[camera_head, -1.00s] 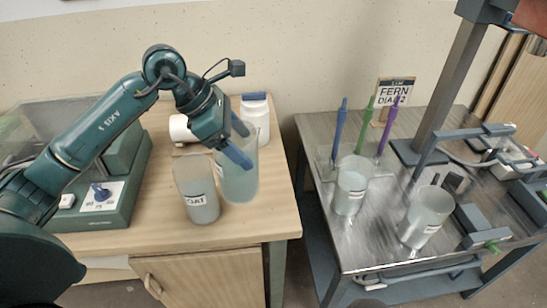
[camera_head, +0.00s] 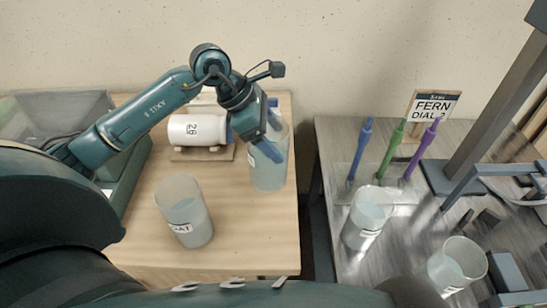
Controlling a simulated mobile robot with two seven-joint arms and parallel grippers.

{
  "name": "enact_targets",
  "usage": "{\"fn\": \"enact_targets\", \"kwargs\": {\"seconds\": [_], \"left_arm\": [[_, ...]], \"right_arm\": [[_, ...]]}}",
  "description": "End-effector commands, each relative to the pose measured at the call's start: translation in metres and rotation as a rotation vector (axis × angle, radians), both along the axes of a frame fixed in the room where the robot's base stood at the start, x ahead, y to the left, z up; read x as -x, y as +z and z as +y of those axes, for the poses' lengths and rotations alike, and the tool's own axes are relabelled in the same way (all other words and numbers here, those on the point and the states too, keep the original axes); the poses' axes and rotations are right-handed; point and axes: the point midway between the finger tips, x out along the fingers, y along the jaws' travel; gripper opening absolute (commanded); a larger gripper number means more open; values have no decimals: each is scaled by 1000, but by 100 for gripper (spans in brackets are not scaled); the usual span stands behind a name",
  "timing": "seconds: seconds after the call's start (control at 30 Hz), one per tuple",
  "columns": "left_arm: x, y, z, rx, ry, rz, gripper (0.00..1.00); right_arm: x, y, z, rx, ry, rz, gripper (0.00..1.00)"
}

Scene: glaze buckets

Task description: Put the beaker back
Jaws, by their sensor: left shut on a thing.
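My left gripper (camera_head: 250,144) is shut on a clear beaker (camera_head: 268,172) with pale blue-green liquid, near the back right of the wooden table (camera_head: 255,235). The blue fingers are at its upper part, and it looks upright. I cannot tell whether its base touches the table. Another beaker (camera_head: 186,222), with a label ending in "OAT", stands in front of it to the left, apart from it. Two more beakers with liquid, a nearer one (camera_head: 456,265) and one to its left (camera_head: 367,217), stand on the metal cart. My right gripper is out of view.
A white jar (camera_head: 192,129) lies on a holder behind the "OAT" beaker. A blue-lidded bottle is mostly hidden behind the held beaker. A gap separates the table from the metal cart (camera_head: 338,150). Blue, green and purple tools (camera_head: 393,151) stand by a "FERN DIAL 2" sign (camera_head: 432,106).

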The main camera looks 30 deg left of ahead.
Motion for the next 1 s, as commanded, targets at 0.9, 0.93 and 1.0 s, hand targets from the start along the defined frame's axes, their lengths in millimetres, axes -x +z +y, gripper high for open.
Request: {"fn": "enact_targets", "kwargs": {"seconds": [0.9,0.93,1.0], "left_arm": [[0,-54,0,1,0,-2,79],[0,-54,0,1,0,-2,82],[0,-54,0,1,0,-2,88]], "right_arm": [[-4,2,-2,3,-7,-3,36],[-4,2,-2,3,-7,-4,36],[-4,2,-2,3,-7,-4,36]]}}
